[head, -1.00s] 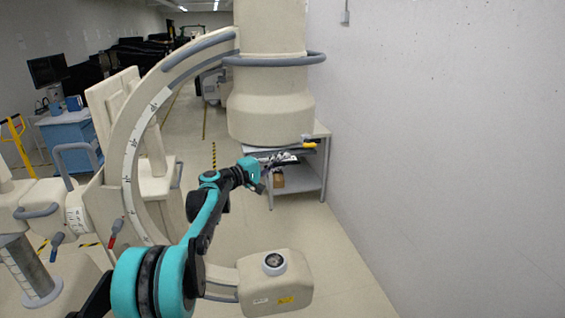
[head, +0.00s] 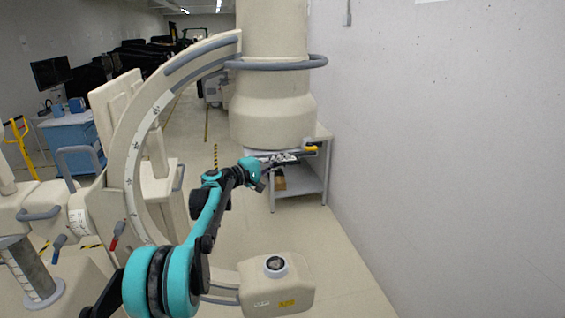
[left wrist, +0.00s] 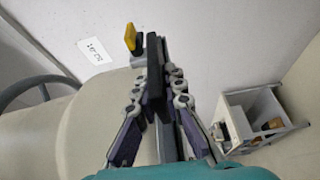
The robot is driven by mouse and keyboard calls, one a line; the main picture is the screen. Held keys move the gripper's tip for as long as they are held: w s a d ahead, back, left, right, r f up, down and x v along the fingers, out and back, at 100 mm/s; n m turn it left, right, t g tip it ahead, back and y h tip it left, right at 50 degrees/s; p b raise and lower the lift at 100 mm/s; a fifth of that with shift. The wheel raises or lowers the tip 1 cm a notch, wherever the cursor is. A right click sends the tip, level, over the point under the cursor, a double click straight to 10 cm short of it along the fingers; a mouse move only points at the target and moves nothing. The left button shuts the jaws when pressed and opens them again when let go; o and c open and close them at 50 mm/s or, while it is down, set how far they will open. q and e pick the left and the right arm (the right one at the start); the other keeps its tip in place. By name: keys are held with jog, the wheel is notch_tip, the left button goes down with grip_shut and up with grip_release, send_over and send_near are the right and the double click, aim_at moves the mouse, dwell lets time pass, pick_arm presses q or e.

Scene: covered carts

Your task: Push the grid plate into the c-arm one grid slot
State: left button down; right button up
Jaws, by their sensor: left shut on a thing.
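The c-arm's large cream detector housing (head: 272,118) hangs at the upper middle of the head view, its curved arc (head: 140,130) to the left. My left gripper (head: 284,159) is at the housing's underside. In the left wrist view my left gripper (left wrist: 158,88) is shut on a black upright bar (left wrist: 154,65), which appears to be the grid plate's handle. The rest of the plate and how deep it sits in the slot are hidden. A yellow piece (head: 311,148) is beside the gripper; it also shows in the left wrist view (left wrist: 130,38). My right gripper is out of view.
A grey shelf cart (head: 300,185) stands behind the gripper, near the bare right wall (head: 450,150). The c-arm's lower box (head: 277,285) is below my arm. A grey rail (head: 278,62) rings the housing. Floor at right is clear.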

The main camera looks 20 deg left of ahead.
pick_arm(q)
jog(key=shift+w+a, duration=0.1)
jog(key=shift+w, duration=0.1)
jog(key=c, duration=1.5)
grip_release()
jog(key=shift+c, duration=0.2)
jog(key=shift+s, duration=0.1)
jog(key=v, duration=1.2)
